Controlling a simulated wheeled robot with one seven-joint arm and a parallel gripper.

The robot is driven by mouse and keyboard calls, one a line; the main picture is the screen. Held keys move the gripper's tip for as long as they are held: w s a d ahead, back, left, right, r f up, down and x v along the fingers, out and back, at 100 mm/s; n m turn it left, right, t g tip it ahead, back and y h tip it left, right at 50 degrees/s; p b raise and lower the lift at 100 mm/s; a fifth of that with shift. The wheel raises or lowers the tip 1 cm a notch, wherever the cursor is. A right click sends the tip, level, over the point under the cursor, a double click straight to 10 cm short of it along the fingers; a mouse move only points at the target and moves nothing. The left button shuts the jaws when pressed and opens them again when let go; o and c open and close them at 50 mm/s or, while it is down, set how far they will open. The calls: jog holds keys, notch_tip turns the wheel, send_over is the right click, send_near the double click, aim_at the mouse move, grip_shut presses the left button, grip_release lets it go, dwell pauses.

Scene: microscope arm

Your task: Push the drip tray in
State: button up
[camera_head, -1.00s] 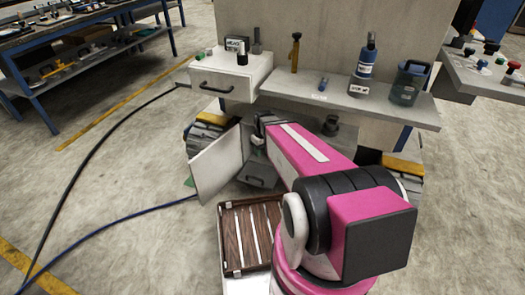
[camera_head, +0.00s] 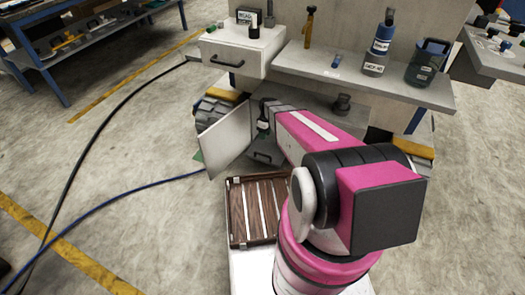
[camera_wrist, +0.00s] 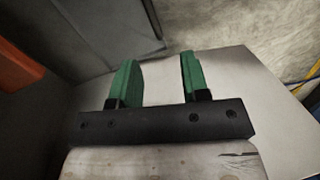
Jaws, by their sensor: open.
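A low grey tray-like front with a dark handle (camera_head: 264,158) shows at floor level inside the open cabinet under the bench. It looks like the drip tray; I cannot tell how far out it stands. The white cabinet door (camera_head: 226,136) stands open to its left. My pink arm reaches into the cabinet opening, and its far end hides part of the inside. In the wrist view my gripper (camera_wrist: 157,58) has two green fingers apart with nothing between them. A pale flat panel (camera_wrist: 222,82) lies beyond the fingers, and a dark grey surface (camera_wrist: 90,35) is at upper left.
The bench shelf (camera_head: 345,82) above holds bottles and a jug (camera_head: 427,62). A white drawer (camera_head: 240,50) with a dark handle is at its left. A blue hose (camera_head: 130,195) and a black cable (camera_head: 105,130) cross the floor at left. Open floor lies between.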

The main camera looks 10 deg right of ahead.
jog(key=shift+n, duration=0.8)
jog(key=f, duration=0.5)
jog(key=a+f, duration=0.1)
jog(key=f, duration=0.8)
jog(key=shift+w+a+f, duration=0.15)
jog(key=shift+a+f, duration=0.2)
grip_shut()
